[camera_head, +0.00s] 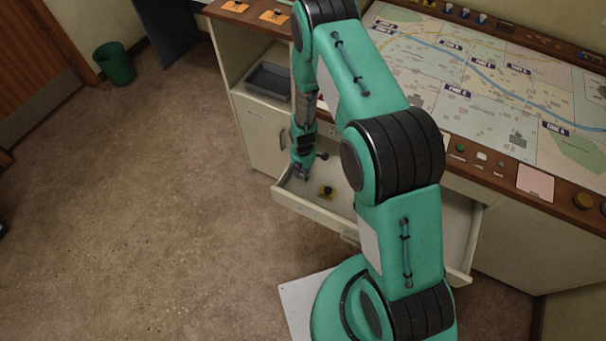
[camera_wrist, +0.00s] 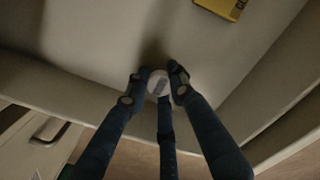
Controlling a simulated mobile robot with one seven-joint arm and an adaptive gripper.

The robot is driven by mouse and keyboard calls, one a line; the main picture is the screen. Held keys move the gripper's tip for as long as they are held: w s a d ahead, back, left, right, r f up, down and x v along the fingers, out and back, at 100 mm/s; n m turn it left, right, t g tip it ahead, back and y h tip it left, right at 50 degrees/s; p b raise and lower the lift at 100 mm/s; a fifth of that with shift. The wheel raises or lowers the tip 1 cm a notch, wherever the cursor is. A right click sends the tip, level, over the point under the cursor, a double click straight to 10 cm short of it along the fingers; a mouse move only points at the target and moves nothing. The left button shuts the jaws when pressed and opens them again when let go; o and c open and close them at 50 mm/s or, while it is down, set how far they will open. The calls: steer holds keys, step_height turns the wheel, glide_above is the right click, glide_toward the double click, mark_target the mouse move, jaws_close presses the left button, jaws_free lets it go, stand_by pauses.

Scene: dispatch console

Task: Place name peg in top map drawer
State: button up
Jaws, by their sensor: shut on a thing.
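The drawer (camera_head: 305,206) under the map console is pulled open. My gripper (camera_head: 301,175) reaches down into its left part, near the front wall. In the wrist view my gripper (camera_wrist: 157,88) is shut on a small pale round-topped piece, which I take to be the name peg (camera_wrist: 158,82). It is over the pale drawer floor (camera_wrist: 95,40); I cannot tell whether it touches it. The fingers hide its sides, and I cannot make out the peg in the head view. A yellow and dark piece (camera_head: 327,192) lies in the drawer to the right, also in the wrist view (camera_wrist: 222,8).
The map board (camera_head: 480,85) lies on the console top. A grey tray (camera_head: 268,82) sits in the open shelf at left. A cabinet door (camera_head: 262,135) is left of the drawer. A green bin (camera_head: 114,63) stands far left. The floor between is clear.

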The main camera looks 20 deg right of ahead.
mark_target(303, 173)
steer(key=shift+f, duration=0.2)
steer(key=o, duration=0.8)
steer(key=shift+r, duration=0.2)
steer(key=shift+r+p, duration=0.9)
steer(key=shift+r, duration=5.1)
